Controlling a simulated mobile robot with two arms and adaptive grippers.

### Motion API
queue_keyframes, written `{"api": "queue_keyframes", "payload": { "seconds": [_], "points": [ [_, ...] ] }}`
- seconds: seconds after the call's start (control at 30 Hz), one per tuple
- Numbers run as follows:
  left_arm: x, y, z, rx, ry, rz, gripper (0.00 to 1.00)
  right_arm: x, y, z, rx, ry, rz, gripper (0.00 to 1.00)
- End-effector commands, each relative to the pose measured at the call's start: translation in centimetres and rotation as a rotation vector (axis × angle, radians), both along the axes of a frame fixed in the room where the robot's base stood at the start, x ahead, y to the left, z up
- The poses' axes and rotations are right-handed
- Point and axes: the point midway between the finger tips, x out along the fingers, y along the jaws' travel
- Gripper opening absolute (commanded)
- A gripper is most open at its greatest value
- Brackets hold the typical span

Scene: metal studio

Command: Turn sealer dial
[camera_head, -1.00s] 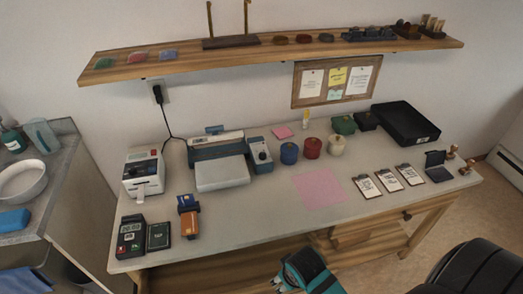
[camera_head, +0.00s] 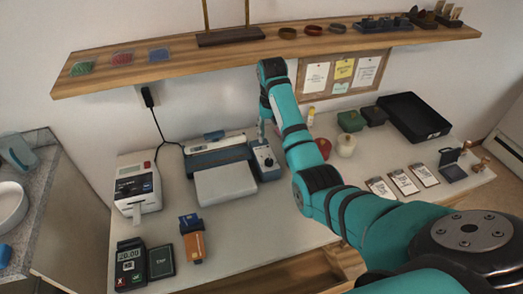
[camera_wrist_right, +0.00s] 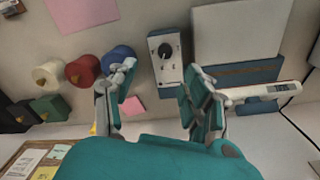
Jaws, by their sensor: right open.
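The sealer (camera_head: 225,185) is a blue and white machine on the bench, left of my right arm; its white plate also shows in the right wrist view (camera_wrist_right: 240,30). Beside it stands a small blue box with a pale face (camera_head: 265,160). This face carries a round black dial (camera_wrist_right: 166,50) with a pointer. My right gripper (camera_head: 263,136) points down at the box from above and behind. In the right wrist view its two fingers (camera_wrist_right: 158,90) are spread apart and empty, with the dial box beyond the gap, apart from them. My left gripper is out of view.
A blue pot (camera_wrist_right: 118,56) stands close beside the dial box, with red (camera_wrist_right: 82,70) and cream (camera_wrist_right: 47,73) pots further along. A wooden shelf (camera_head: 170,66) hangs above the bench. A label printer (camera_head: 137,186) and a card terminal (camera_head: 130,264) stand at left.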

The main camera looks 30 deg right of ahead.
Motion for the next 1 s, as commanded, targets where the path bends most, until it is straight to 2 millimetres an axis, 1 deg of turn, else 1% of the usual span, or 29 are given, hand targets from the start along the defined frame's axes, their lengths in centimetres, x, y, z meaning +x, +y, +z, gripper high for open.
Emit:
{"api": "queue_keyframes", "payload": {
  "seconds": [0.03,0.1,0.17,0.27,0.4,0.47,0.53,0.67,0.8,0.9,1.0],
  "points": [
    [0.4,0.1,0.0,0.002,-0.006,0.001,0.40,0.7,-0.1,1.5,0.018,0.002,-0.024,0.51],
    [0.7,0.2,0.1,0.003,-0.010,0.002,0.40,1.0,-0.2,2.7,0.035,0.009,-0.044,0.51],
    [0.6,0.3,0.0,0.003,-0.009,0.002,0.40,1.2,-0.2,3.2,0.044,0.013,-0.055,0.51],
    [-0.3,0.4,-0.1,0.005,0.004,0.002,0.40,1.3,-0.2,2.8,0.050,0.017,-0.063,0.51],
    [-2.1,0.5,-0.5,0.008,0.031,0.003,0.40,1.2,-0.2,0.7,0.049,0.018,-0.062,0.51],
    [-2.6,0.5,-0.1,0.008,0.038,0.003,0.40,1.2,-0.2,-0.3,0.049,0.019,-0.061,0.51],
    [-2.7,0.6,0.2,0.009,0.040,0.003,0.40,1.1,-0.2,-1.8,0.049,0.019,-0.061,0.51],
    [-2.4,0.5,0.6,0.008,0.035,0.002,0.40,1.1,-0.2,-4.7,0.049,0.018,-0.061,0.51],
    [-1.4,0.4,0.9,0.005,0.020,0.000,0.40,1.1,-0.2,-7.9,0.049,0.018,-0.061,0.51],
    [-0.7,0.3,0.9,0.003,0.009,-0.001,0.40,1.1,-0.2,-9.9,0.048,0.017,-0.061,0.51],
    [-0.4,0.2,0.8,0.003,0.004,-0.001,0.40,1.1,-0.2,-11.6,0.048,0.015,-0.061,0.51]
  ]
}}
